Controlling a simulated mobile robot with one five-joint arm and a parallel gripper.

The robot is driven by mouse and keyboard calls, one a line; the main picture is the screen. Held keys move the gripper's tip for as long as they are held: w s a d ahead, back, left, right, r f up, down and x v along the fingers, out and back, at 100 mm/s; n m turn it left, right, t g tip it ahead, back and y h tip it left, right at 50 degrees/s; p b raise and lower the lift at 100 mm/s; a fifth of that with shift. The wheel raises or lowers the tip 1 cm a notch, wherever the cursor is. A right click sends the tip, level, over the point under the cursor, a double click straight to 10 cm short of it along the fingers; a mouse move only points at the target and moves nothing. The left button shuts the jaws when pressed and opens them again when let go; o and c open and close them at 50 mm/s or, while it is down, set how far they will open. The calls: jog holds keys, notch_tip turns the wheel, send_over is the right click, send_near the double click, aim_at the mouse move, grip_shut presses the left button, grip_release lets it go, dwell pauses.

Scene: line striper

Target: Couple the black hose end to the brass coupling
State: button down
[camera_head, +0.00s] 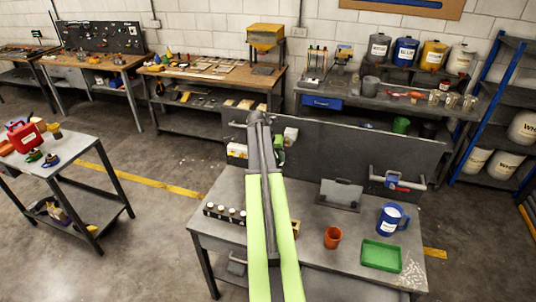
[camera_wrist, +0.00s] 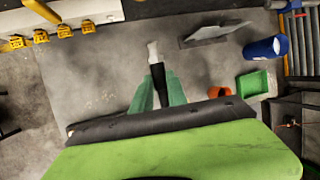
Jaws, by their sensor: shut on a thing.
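In the wrist view my gripper (camera_wrist: 161,92) has two green fingers shut on a black hose end (camera_wrist: 159,82). A pale tip (camera_wrist: 152,52) sticks out beyond the fingers, pointing up the picture over the grey table. In the head view my light green and dark grey arm reaches across the table, and its far end hides what is in the jaws. A white block (camera_wrist: 75,12) with several yellow fittings (camera_wrist: 63,31) lies up and left of the hose tip, apart from it. I cannot make out the brass coupling for certain.
The grey table (camera_head: 300,205) has an upright grey panel (camera_head: 345,150) at its back. To the right stand a grey stand (camera_head: 340,193), a blue mug (camera_head: 392,220), an orange cup (camera_head: 332,238) and a green tray (camera_head: 380,256). Small dark items with white tops (camera_head: 225,213) stand left of my arm.

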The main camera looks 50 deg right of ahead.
jog(key=shift+r, duration=0.1)
jog(key=d, duration=0.1)
jog(key=w+d, duration=0.1)
jog(key=d, duration=0.3)
jog(key=shift+w+d, duration=0.15)
jog(key=shift+w, duration=0.2)
jog(key=shift+s, duration=0.1)
jog(key=shift+d, duration=0.1)
dwell(1.3)
jog(key=shift+w+d, duration=0.35)
jog(key=shift+d, duration=0.45)
jog(key=shift+w+d, duration=0.3)
jog(key=shift+d, duration=0.45)
dwell(0.8)
jog(key=c, duration=1.2)
grip_release()
jog(key=shift+c, duration=0.2)
